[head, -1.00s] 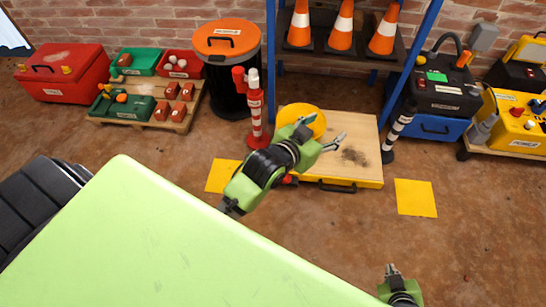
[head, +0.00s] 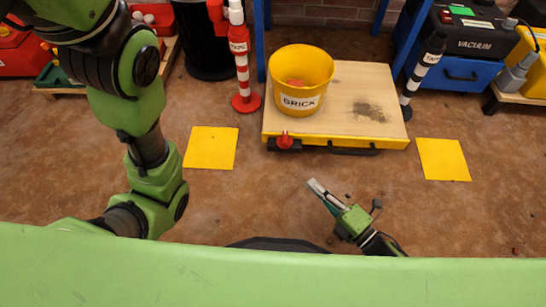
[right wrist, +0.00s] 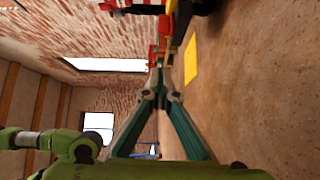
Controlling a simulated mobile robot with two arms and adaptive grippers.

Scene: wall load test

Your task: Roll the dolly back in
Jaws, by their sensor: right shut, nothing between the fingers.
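The dolly (head: 375,88) is a low wooden platform with a yellow edge. It sits at the foot of the blue rack in the head view. A yellow bucket marked BRICK (head: 301,82) stands on its left part, with reddish pieces inside. A black handle (head: 352,150) and a red knob (head: 285,141) are on its front edge. My right gripper (head: 316,187) is shut and empty, in front of the dolly and apart from it. Its closed fingers also show in the right wrist view (right wrist: 159,76). My left arm crosses the left side; its gripper is out of view.
Yellow floor squares lie left (head: 211,148) and right (head: 443,159) of the dolly. A red-and-white post (head: 240,65) and a black-and-white post (head: 421,70) flank it. A blue vacuum (head: 450,72) stands at the right. The floor in front is clear.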

